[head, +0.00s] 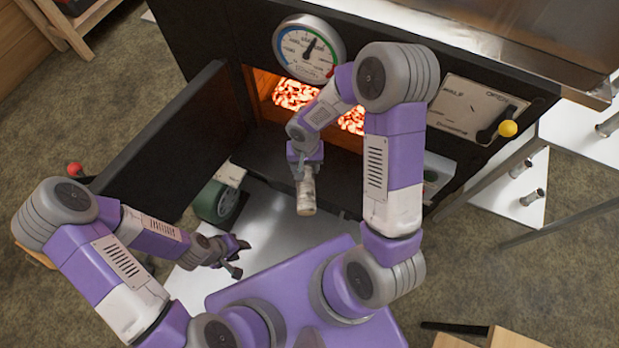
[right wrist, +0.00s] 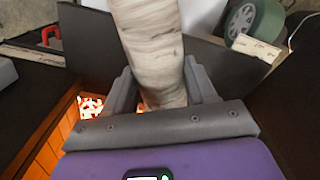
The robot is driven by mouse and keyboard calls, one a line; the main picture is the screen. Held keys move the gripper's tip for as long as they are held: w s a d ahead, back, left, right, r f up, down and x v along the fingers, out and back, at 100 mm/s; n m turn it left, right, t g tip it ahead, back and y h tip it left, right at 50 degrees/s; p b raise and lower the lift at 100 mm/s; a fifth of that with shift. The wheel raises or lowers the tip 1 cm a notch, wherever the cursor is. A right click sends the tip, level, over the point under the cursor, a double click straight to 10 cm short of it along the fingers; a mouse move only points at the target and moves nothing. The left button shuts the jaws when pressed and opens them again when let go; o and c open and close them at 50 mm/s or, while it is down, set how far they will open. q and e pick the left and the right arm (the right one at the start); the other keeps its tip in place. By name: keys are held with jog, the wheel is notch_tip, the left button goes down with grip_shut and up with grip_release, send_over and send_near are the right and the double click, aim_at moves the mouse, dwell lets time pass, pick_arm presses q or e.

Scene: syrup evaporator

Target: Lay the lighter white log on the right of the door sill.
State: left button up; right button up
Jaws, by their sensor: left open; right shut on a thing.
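A pale white log (head: 306,197) with grey-brown streaks hangs upright below my right gripper (head: 305,168). My right gripper is shut on the log near one end, in front of the glowing firebox opening. In the right wrist view, the log (right wrist: 150,45) sits between the two fingers (right wrist: 158,88) and extends out of the top of the picture. The dark door sill (head: 268,158) lies below the opening, partly behind my right arm and the log. My left gripper (head: 237,256) is open and empty, low over a pale metal surface. No second log shows clearly.
The black furnace door (head: 160,135) stands open at the left. A green roller (head: 216,203) with a white label sits below the sill's left end. A round gauge (head: 308,48) is above the opening. A yellow-knobbed lever (head: 507,129) is at the right.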

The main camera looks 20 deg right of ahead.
notch_tip(320, 180, down, 7)
jog(key=s+d+m+b, duration=0.1)
jog(key=s+m+b, duration=0.1)
jog(key=m+b, duration=0.1)
jog(key=shift+m, duration=0.4)
jog(key=w+d+f, duration=0.1)
jog(key=w+d, duration=0.1)
jog(key=w+d+f, duration=0.2)
jog(key=d, duration=0.1)
jog(key=w+d+f+p, duration=0.1)
jog(key=w+d+f, duration=0.1)
jog(key=shift+d+f, duration=0.2)
pick_arm(q)
jog(key=shift+s+f, duration=0.15)
jog(key=shift+f, duration=0.75)
jog(key=shift+s+f, duration=0.1)
jog(key=shift+f, duration=0.75)
pick_arm(e)
jog(key=shift+w+d+f, duration=0.3)
jog(key=shift+d+f, duration=0.1)
jog(key=shift+d, duration=0.05)
jog(key=o, duration=1.4)
pick_arm(q)
notch_tip(320, 180, up, 2)
jog(key=shift+r+p, duration=0.2)
jog(key=shift+p, duration=0.9)
pick_arm(e)
notch_tip(320, 180, up, 8)
jog(key=shift+f, duration=0.15)
